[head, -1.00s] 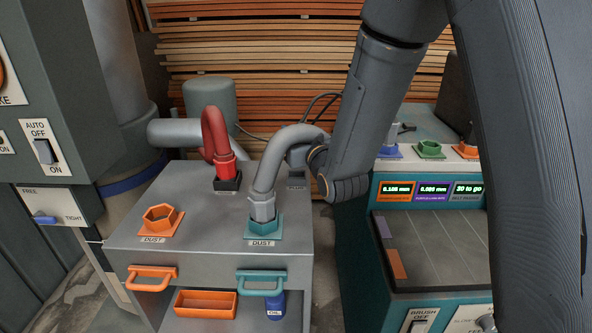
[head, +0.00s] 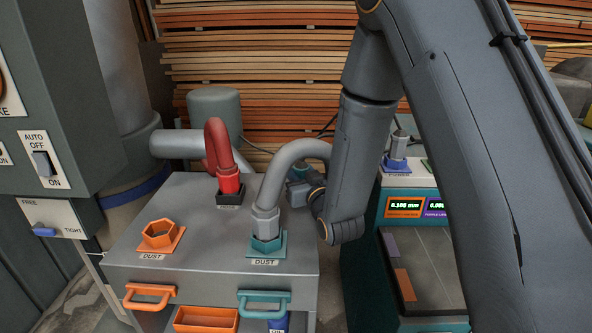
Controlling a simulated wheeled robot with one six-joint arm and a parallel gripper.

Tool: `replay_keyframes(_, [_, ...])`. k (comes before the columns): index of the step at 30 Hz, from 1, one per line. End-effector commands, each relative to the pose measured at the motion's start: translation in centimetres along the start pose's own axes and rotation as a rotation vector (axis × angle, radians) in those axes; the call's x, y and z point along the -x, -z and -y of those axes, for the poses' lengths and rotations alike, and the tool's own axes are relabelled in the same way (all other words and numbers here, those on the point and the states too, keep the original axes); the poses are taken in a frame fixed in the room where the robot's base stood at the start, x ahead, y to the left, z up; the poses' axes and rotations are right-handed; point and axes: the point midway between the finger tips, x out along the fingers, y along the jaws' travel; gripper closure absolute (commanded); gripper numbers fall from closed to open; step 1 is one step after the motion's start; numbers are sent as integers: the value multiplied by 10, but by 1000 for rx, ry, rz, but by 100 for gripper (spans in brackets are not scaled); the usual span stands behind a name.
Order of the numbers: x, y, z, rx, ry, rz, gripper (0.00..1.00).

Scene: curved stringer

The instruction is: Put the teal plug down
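A small teal piece (head: 300,171), which looks like the teal plug, shows just left of my arm, at the back right of the grey cabinet top. It is partly hidden by the grey hose and my wrist. My gripper (head: 299,190) is at the same spot, mostly hidden behind my wrist and the hose. Its fingers are not clear, so I cannot tell whether it holds the plug. The teal dust port (head: 266,245) has the grey hose (head: 285,165) standing in it.
An orange dust port (head: 160,236) is open at the front left of the cabinet (head: 205,255). A red hose (head: 217,150) stands in a black port. A teal machine (head: 400,240) with small displays is at right. Bare metal lies between the ports.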

Motion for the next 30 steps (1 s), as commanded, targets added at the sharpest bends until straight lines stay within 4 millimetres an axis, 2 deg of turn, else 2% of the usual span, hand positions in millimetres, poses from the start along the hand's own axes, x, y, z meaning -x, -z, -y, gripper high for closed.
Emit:
replay_keyframes(14, [0, -9, 0, 0, 0, -1, 96])
replay_keyframes(15, [0, -9, 0, 0, 0, -1, 68])
replay_keyframes(18, [0, -9, 0, 0, 0, -1, 53])
replay_keyframes(30, [2, -5, 0, 0, 0, -1, 53])
